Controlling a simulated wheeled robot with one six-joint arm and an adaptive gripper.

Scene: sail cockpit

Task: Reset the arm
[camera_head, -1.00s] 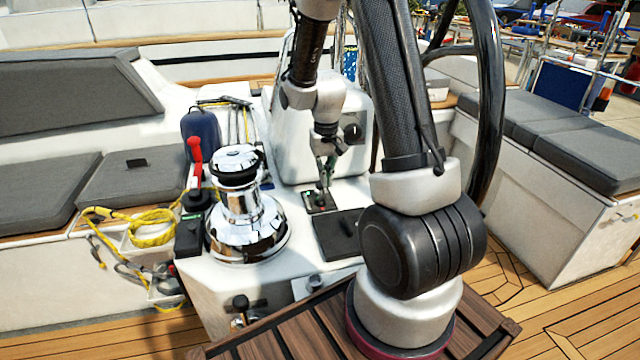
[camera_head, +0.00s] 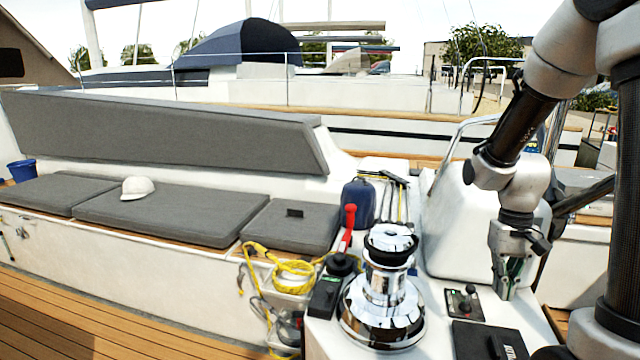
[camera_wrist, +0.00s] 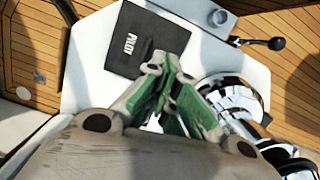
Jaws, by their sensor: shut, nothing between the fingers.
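My gripper (camera_head: 508,280) hangs pointing down at the right of the head view, above the white cockpit console (camera_head: 425,320). Its fingers are together with nothing between them. In the wrist view my gripper (camera_wrist: 172,85) shows its green-padded fingers close together. Below it are a dark square panel with white lettering (camera_wrist: 135,40) and part of the chrome winch (camera_wrist: 235,100). My gripper appears apart from the console, near a small panel with a red button (camera_head: 463,303).
The chrome winch (camera_head: 385,295) and a red-handled lever (camera_head: 348,230) stand left of my gripper. A yellow rope (camera_head: 285,268) hangs at the console's side. Grey bench cushions (camera_head: 160,212) carry a white cap (camera_head: 138,187). The wooden deck (camera_head: 80,320) at lower left is clear.

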